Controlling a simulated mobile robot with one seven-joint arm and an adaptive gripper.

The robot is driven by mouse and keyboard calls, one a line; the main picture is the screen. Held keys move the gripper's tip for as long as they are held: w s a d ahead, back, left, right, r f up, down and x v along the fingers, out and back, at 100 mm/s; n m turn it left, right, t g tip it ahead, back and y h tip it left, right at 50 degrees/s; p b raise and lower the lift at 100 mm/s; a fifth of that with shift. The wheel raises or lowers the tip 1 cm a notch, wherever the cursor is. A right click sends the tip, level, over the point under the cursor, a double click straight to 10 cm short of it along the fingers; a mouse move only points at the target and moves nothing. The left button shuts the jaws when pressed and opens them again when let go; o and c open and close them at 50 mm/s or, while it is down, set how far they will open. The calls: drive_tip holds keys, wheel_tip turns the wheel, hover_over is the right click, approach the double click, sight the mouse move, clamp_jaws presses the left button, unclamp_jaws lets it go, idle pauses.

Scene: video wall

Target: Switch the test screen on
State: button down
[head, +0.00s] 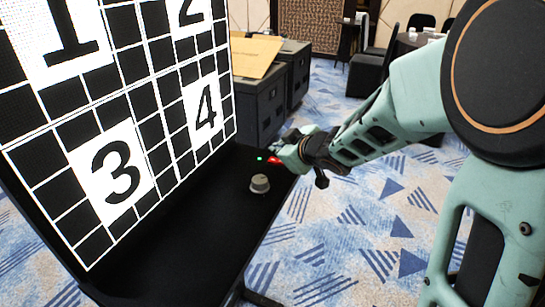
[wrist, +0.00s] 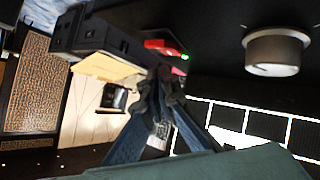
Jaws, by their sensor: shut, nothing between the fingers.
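The test screen (head: 160,110) is lit and shows a white grid on black with large numbers 1 to 4. A slice of its grid also shows in the wrist view (wrist: 225,118). A red switch (head: 274,160) with a small green light beside it sits on the black ledge; the red part also shows in the wrist view (wrist: 166,45). My gripper (head: 284,146) is shut and empty, close by the switch. In the wrist view its fingertips (wrist: 162,82) lie just below the switch; I cannot tell whether they touch it.
A grey round knob (head: 260,184) stands on the black ledge (head: 200,225), nearer than the switch; it also shows in the wrist view (wrist: 274,51). Dark cases (head: 262,105) stand behind the ledge. Patterned carpet (head: 345,225) lies open to the right.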

drive_tip(key=shift+r, duration=0.1)
drive_tip(key=r+p, duration=0.1)
drive_tip(key=p, duration=0.1)
drive_tip(key=d+r+p, duration=0.1)
drive_tip(key=r+p, duration=0.2)
drive_tip(key=shift+s+d+r+p, duration=0.25)
drive_tip(key=shift+r+p, duration=0.1)
drive_tip(key=shift+p, duration=0.05)
drive_tip(key=shift+f, duration=0.1)
